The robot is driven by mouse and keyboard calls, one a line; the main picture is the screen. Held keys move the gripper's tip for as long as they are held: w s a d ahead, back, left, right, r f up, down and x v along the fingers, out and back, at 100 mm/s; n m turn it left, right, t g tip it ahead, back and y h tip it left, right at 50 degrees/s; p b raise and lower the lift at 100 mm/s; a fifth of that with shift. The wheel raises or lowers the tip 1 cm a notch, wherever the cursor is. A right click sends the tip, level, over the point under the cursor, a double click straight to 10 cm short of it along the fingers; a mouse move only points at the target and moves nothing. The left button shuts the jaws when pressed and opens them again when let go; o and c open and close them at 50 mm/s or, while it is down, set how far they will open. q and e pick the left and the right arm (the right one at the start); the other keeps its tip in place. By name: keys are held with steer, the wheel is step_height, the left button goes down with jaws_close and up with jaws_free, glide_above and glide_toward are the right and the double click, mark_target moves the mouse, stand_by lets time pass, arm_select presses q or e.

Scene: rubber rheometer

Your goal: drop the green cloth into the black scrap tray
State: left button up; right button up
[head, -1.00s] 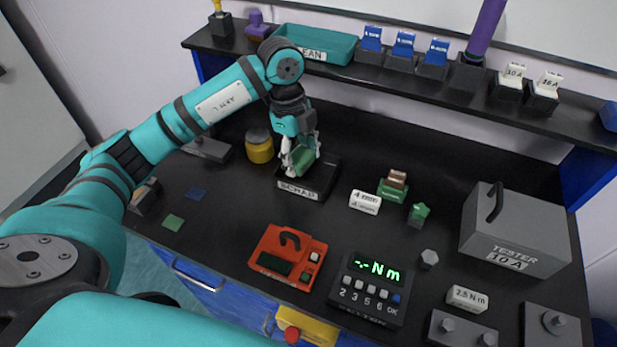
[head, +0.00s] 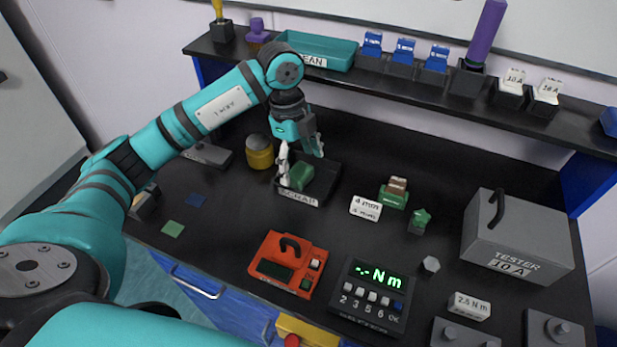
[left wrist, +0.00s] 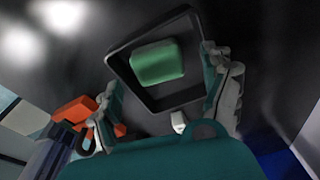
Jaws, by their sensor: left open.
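The green cloth (head: 300,177) lies in the black scrap tray (head: 328,186), toward its left side in the head view. In the left wrist view the cloth (left wrist: 158,63) shows as a rounded green block inside the dark rim of the tray (left wrist: 188,96). My left gripper (head: 302,158) is open above the tray, its fingers spread apart. In the left wrist view, the open fingers (left wrist: 168,98) stand to either side with nothing between them touching the cloth. My right gripper is not in view.
A yellow jar (head: 260,153) stands just left of the tray. A white 4 mm label block (head: 366,208) and a green-and-brown block (head: 395,193) stand to its right. An orange device (head: 287,264) and a black keypad (head: 370,297) are in front. A shelf (head: 420,85) runs behind.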

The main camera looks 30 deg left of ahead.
arm_select(q)
step_height(320, 180, up, 11)
steer(key=a, duration=0.1)
steer(key=shift+a, duration=0.35)
steer(key=shift+w, duration=0.1)
